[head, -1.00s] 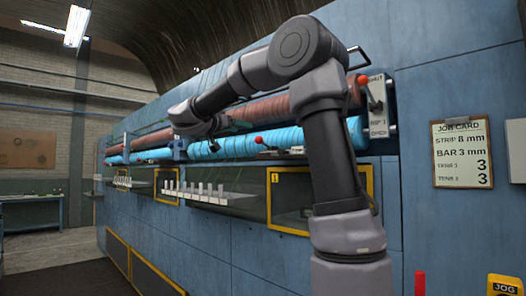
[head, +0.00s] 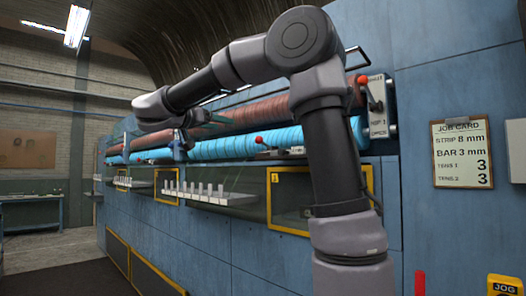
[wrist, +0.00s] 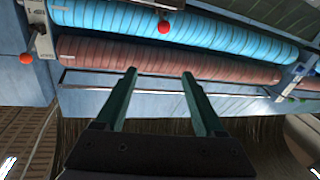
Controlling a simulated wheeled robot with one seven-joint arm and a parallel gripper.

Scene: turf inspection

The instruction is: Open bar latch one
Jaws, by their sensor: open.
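A lever with a red ball knob (head: 259,140) sits at the blue ribbed roller (head: 225,147) in the head view. In the wrist view the same kind of red knob (wrist: 164,27) shows at top centre over the blue roller (wrist: 190,27). I cannot tell whether it belongs to bar latch one. My gripper (wrist: 159,73) is open and empty. Its two dark green fingers point towards the brown roller (wrist: 165,62), apart from the red knob. In the head view the fingers are hard to make out against the rollers.
A second red-knobbed lever (head: 362,80) is on a labelled plate (head: 378,105) at the rollers' right end. Below the rollers are a shelf with white pegs (head: 205,192) and a yellow-framed window (head: 298,200). A job card (head: 460,153) hangs right. Open floor lies left.

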